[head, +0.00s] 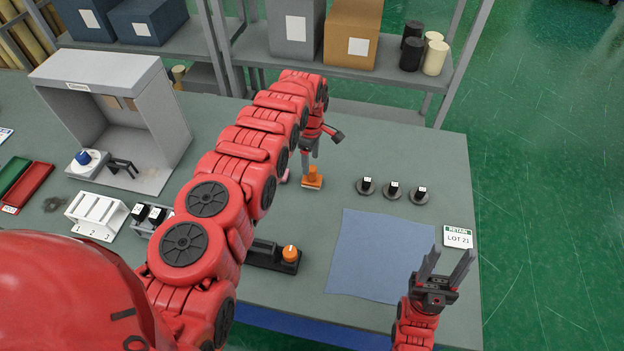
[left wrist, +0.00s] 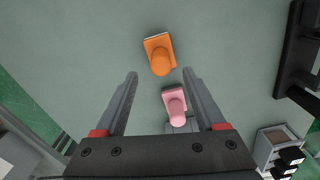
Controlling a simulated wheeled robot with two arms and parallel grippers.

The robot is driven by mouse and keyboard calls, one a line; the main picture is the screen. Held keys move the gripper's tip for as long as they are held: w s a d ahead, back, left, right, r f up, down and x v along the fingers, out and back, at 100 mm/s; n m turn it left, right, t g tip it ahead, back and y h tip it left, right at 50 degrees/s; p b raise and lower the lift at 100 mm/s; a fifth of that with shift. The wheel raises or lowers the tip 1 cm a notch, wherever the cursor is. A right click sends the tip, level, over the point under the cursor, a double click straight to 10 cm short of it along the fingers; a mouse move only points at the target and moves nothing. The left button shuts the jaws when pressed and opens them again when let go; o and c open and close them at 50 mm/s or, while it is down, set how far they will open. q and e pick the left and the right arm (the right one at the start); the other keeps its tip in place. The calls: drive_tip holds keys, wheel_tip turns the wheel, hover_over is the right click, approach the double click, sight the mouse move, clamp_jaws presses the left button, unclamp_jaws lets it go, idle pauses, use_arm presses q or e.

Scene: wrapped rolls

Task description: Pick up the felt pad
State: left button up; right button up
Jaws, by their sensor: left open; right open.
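No item is plainly marked as the felt pad. Two small handled pads stand on the table: an orange one (head: 312,180), also in the left wrist view (left wrist: 160,58), and a pink one (left wrist: 175,104), mostly hidden behind my left arm in the head view (head: 284,177). My left gripper (head: 311,152) is open and points down, above and near the orange pad. In the left wrist view, the pink pad shows between the fingers (left wrist: 160,74) and the orange one just past their tips. My right gripper (head: 451,253) is open and empty at the front right.
A flat blue mat (head: 375,253) lies front right. Black pieces on round bases (head: 393,191) and a "LOT 21" card (head: 458,238) are nearby. A dark fixture with an orange knob (head: 290,254), a white rack (head: 97,213) and a grey booth (head: 165,115) stand further left.

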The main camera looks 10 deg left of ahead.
sight(312, 168)
use_arm(q)
drive_tip(key=f, duration=0.1)
drive_tip(key=f+b, duration=0.1)
drive_tip(key=f, duration=0.1)
drive_tip(key=f+b, duration=0.1)
drive_tip(key=shift+s+d+f, duration=0.1)
drive_tip(key=shift+d+f, duration=0.1)
drive_tip(key=shift+d, duration=0.05)
drive_tip(key=shift+r, duration=0.1)
drive_tip(key=shift+c, duration=0.4)
clamp_jaws()
drive_tip(key=shift+s, duration=0.1)
idle(0.5)
